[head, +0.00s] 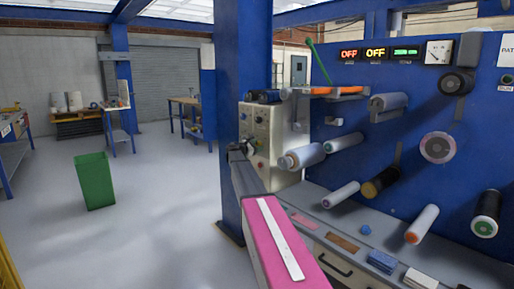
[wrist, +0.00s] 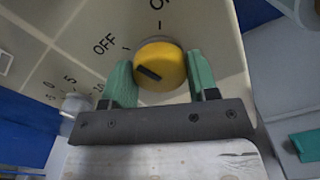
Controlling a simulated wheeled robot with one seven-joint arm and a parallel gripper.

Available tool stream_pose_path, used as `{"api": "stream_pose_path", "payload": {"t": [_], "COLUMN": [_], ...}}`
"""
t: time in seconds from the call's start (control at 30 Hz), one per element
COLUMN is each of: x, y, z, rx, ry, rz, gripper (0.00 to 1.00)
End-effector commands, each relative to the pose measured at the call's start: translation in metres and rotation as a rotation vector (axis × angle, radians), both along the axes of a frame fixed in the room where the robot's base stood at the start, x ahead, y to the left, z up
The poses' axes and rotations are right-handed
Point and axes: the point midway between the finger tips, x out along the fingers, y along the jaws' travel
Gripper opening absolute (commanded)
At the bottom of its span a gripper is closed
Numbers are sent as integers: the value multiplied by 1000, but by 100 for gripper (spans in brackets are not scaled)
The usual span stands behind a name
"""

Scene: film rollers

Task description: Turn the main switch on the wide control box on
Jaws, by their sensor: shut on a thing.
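The wide control box (head: 263,135) is cream coloured and mounted beside a blue column, with several knobs and buttons on its front. In the wrist view its face (wrist: 88,40) carries the word OFF at left and a partly cut-off "O…" label at the top. The main switch is a round yellow knob (wrist: 162,60) with a short black mark, whose left end lies on the OFF side. My gripper (wrist: 160,70) has its green fingers on both sides of the knob, shut on it. In the head view my gripper (head: 240,150) is at the box's lower left, and the knob is hidden.
The blue machine panel (head: 400,140) with several rollers stands to the right, above a grey bench (head: 320,215). A blue column (head: 245,60) stands close by the box. A green bin (head: 95,182) is on the open floor at left.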

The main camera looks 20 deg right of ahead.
Motion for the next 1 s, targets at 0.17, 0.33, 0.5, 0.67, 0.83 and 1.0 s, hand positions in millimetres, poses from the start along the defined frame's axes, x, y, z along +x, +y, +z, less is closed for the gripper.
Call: {"api": "stream_pose_path", "payload": {"t": [0.17, 0.33, 0.5, 0.67, 0.83, 1.0], "x": [-1, -1, -1, -1, -1, -1], "y": [0, 0, 1, 1, 1, 1], "z": [0, 0, -1, -1, -1, -1], "rx": [57, 112, 166, 211, 249, 276], "ry": [-157, -308, -456, -580, -685, -758], "rz": [-1, -1, -1, -1, -1, -1], "gripper": [30, 30, 30, 30, 30, 30]}}
